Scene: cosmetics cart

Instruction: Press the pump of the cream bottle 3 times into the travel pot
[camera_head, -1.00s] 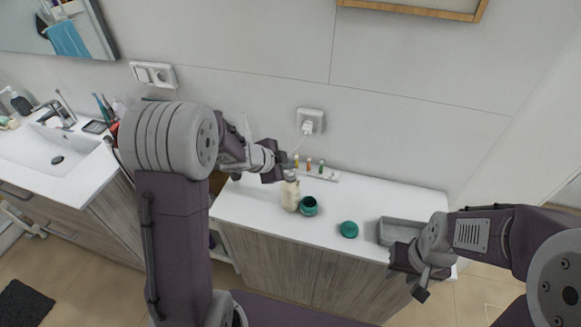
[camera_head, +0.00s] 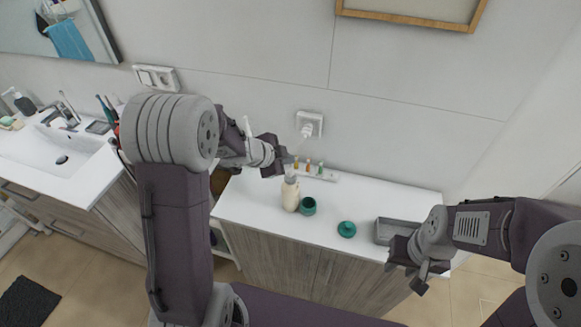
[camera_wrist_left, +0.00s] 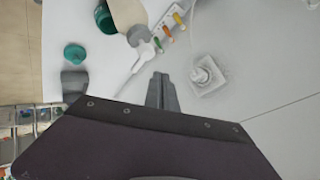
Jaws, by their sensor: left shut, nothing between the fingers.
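The cream bottle (camera_head: 290,196) stands upright on the white cart top. Its grey pump head shows in the left wrist view (camera_wrist_left: 138,35). The open green travel pot (camera_head: 308,206) stands close beside the bottle, to its right; it also shows in the left wrist view (camera_wrist_left: 105,18). My left gripper (camera_head: 286,161) is shut and empty, just above the pump in the head view. Its closed fingertips show in the left wrist view (camera_wrist_left: 158,78), apart from the pump in the picture. My right gripper (camera_head: 407,276) is open and empty at the counter's front right edge.
A green lid (camera_head: 346,230) lies right of the pot. A grey tray (camera_head: 384,232) is near the right end. A white strip with small coloured items (camera_head: 328,175) lies behind the bottle, below a wall socket (camera_head: 309,124). A sink (camera_head: 60,150) is at left.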

